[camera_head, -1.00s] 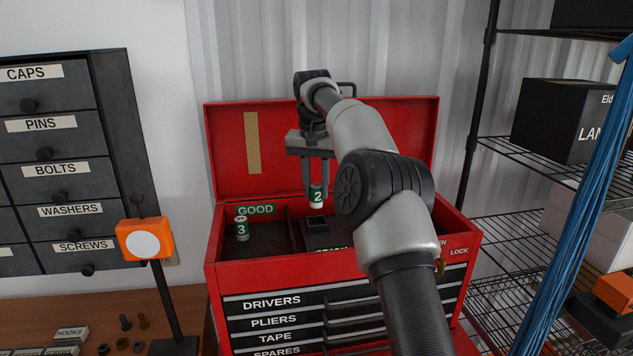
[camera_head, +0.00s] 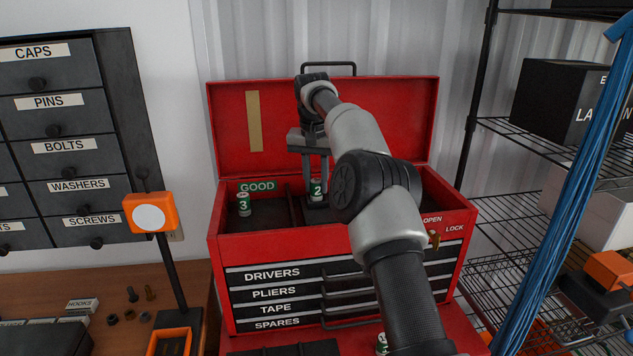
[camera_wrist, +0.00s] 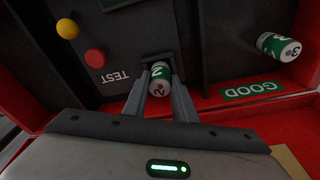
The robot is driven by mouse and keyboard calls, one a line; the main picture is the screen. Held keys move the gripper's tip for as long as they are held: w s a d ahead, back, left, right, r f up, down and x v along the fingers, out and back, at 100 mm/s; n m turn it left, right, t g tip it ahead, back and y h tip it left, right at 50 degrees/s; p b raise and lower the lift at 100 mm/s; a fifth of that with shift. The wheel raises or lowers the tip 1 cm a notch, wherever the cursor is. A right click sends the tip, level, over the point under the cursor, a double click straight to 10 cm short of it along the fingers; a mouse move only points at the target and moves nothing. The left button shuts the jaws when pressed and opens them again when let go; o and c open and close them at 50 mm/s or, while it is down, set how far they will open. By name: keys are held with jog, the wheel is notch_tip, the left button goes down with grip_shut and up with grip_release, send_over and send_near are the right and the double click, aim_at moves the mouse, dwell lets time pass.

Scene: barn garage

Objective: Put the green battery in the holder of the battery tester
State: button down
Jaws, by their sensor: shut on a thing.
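My gripper (camera_head: 316,178) is shut on a green and white battery marked 2 (camera_wrist: 160,78). The battery also shows between the fingers in the head view (camera_head: 317,188). It is over the tester's dark square holder (camera_wrist: 157,58), its far end at or in the opening; I cannot tell how deep. The tester (camera_wrist: 120,55) is a dark panel with a TEST label, a red button (camera_wrist: 95,62) and a yellow lamp (camera_wrist: 68,28). In the head view my arm hides much of the tester.
A battery marked 3 (camera_head: 244,204) stands in the compartment labelled GOOD (camera_head: 257,186). Another green and white battery (camera_head: 382,343) shows low at the front, partly hidden by my arm. The red toolbox's walls (camera_head: 222,222) and raised lid (camera_head: 225,130) surround the gripper.

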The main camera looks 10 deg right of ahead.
jog(key=shift+f+b, duration=0.35)
jog(key=shift+f, duration=0.2)
jog(key=c, duration=1.4)
grip_release()
